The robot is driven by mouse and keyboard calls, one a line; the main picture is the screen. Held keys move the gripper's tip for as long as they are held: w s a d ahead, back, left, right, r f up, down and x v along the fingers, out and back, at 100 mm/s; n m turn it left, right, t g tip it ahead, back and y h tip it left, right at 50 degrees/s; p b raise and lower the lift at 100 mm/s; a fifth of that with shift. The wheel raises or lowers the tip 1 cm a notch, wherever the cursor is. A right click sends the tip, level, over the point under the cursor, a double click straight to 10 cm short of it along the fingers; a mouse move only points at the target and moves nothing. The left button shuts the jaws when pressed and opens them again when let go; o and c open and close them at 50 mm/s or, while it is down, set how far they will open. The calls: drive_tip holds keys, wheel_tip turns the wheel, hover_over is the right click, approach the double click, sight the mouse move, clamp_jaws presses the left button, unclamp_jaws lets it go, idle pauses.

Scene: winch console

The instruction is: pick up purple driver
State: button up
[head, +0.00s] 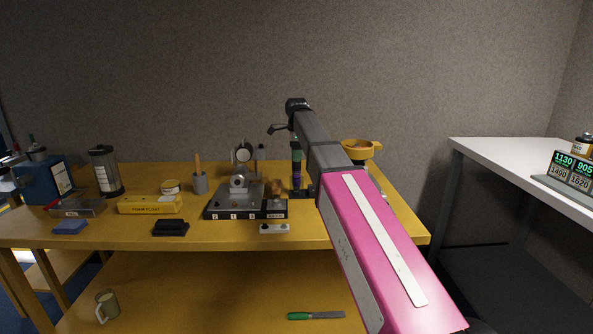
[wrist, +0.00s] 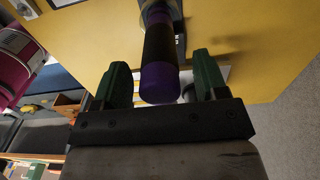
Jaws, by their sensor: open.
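The purple driver (head: 296,175) stands upright on the yellow bench, with its lower end in a dark holder. In the wrist view, the driver (wrist: 160,84) shows a rounded purple end, a black band and more purple beyond. My gripper (head: 297,152) is above the driver, pointing down. In the wrist view, my gripper (wrist: 162,72) is open, with one green finger on each side of the driver's end. Gaps show between the driver and both fingers. The driver's far end and holder are partly out of the wrist view.
A winch console (head: 240,203) stands just left of the driver. A yellow funnel (head: 360,150) is behind my arm to the right. A light block with dark knobs (head: 274,229) lies near the front edge. A green-handled tool (head: 315,316) lies on the lower shelf.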

drive_tip(key=shift+f, duration=0.7)
drive_tip(key=c, duration=1.1)
wheel_tip(320, 180, up, 10)
drive_tip(key=shift+r, duration=0.1)
